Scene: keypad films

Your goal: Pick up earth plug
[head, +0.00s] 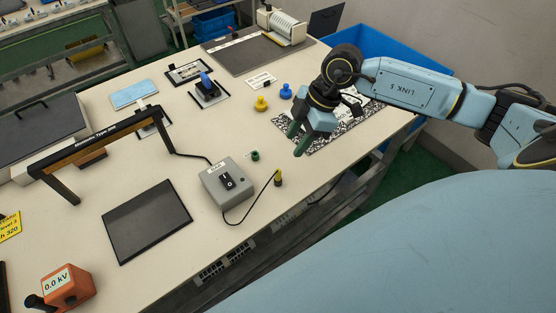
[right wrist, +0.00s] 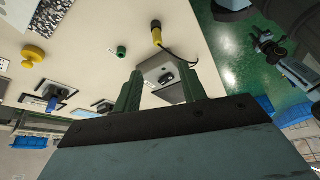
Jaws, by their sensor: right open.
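The earth plug (head: 278,178), a small yellow and dark plug on the end of a black cable, is near the front table edge, right of the grey box (head: 230,188) with a black switch. In the right wrist view the plug (right wrist: 157,36) shows beyond my fingers, with its cable running to the box. A small green socket-like cylinder (head: 255,155) stands behind the box. My right gripper (head: 297,142) has green fingers; it is open and empty, above the table, behind and right of the plug and apart from it. My left gripper is not in view.
A yellow knob (head: 261,103) and a blue knob (head: 286,91) stand behind my right gripper. A black and white patterned sheet (head: 345,125) lies beneath it. A black frame (head: 100,147), a dark mat (head: 147,221) and an orange meter (head: 67,288) are at the left.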

